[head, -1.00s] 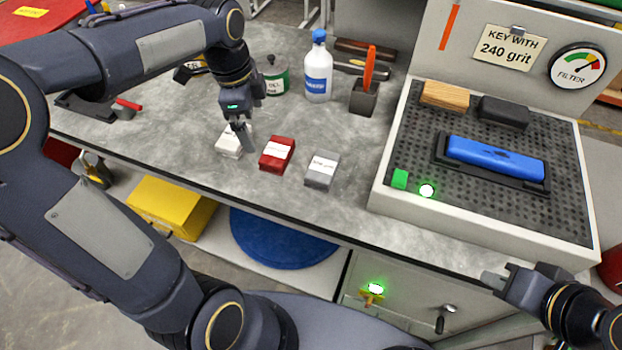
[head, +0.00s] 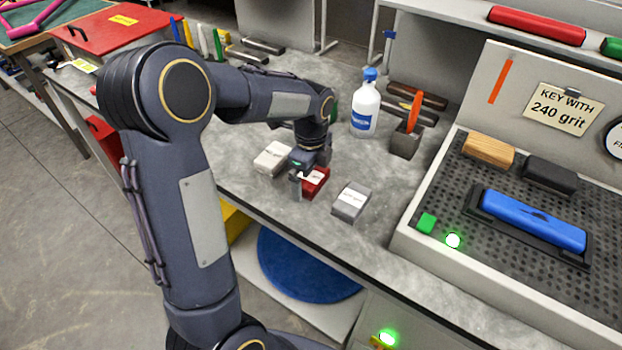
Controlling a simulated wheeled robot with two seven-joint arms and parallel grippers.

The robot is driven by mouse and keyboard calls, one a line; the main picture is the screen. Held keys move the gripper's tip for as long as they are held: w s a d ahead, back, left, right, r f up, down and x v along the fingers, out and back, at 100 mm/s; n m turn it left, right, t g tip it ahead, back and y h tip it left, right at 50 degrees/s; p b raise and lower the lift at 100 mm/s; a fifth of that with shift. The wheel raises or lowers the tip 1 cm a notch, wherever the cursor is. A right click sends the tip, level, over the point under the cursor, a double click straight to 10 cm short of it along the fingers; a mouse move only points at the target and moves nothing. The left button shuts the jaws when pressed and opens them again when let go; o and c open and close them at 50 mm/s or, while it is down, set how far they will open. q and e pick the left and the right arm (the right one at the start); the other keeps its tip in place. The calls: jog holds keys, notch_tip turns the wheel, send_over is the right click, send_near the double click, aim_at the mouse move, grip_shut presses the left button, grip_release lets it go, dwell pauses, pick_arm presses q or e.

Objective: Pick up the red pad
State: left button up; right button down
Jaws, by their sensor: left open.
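The red pad (head: 317,184) with a white label lies on the grey worktop, between a white pad (head: 271,158) on its left and a grey pad (head: 351,202) on its right. My left gripper (head: 305,186) is open and comes down from above at the red pad, covering its left part. I cannot tell whether the fingers touch the pad or stand around it. My right gripper is out of view.
A white and blue bottle (head: 365,108) and a grey holder (head: 405,142) with an orange tool stand behind. A perforated tray (head: 408,243) with a blue sanding block (head: 533,221) is at the right. The worktop (head: 375,165) between is clear.

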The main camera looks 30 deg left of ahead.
aim_at(311, 175)
pick_arm(q)
jog(key=c, duration=0.9)
jog(key=shift+o, duration=0.2)
jog(key=shift+r, duration=0.5)
notch_tip(311, 175, up, 2)
jog(key=shift+r, duration=0.25)
jog(key=s+a+r+b, duration=0.1)
jog(key=s+r, duration=0.8)
jog(key=s, duration=0.5)
jog(key=shift+r, duration=0.25)
jog(key=shift+a, duration=0.1)
